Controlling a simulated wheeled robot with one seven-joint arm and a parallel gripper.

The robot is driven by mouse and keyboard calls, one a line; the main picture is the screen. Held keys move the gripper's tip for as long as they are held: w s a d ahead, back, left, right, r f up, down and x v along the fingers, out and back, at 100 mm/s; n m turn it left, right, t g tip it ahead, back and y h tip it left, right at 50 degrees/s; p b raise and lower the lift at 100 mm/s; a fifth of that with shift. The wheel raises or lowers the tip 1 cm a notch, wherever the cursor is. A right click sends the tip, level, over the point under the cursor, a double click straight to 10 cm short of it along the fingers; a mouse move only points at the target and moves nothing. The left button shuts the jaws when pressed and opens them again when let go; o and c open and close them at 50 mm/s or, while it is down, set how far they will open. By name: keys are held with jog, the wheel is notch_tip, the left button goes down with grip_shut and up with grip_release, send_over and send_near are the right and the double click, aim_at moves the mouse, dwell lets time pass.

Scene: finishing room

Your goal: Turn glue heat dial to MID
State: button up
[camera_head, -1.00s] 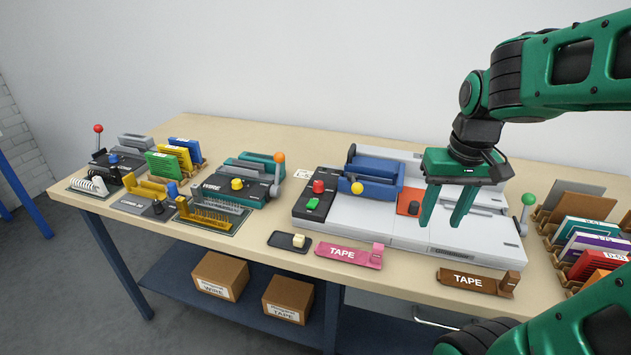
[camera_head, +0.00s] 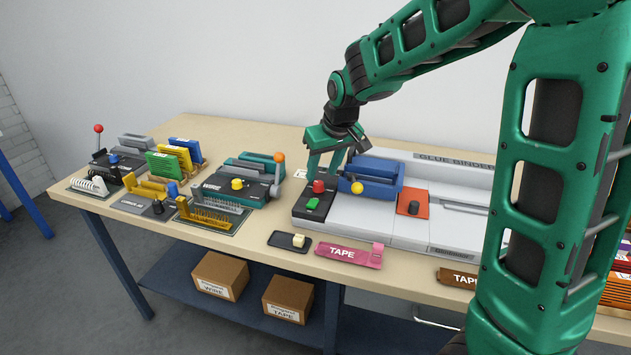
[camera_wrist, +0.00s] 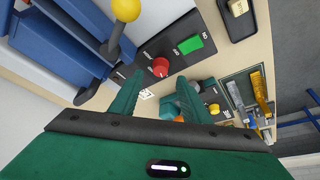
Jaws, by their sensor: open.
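The glue binder (camera_head: 365,215) is a long grey-white machine marked "GLUE BINDER" on the table. At its left end a black panel carries a round red knob (camera_head: 319,186) and a green switch (camera_head: 312,204). An orange panel (camera_head: 425,206) farther right carries a small dark knob (camera_head: 413,207). I cannot read which knob is the heat dial. My gripper (camera_head: 325,165) is open and empty, just above and behind the red knob. In the wrist view the red knob (camera_wrist: 160,67) is beyond the open fingers (camera_wrist: 155,92), apart from them, with small unreadable lettering around it.
A blue clamp with a yellow-balled lever (camera_head: 357,188) stands close right of the red knob. A teal punch with an orange-balled lever (camera_head: 278,158) stands to the left. Tape holders (camera_head: 348,255) lie in front. My arm hides the binder's right end.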

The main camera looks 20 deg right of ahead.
aim_at(318, 183)
jog(key=shift+x, duration=2.3)
jog(key=shift+a, duration=0.1)
jog(key=c, duration=1)
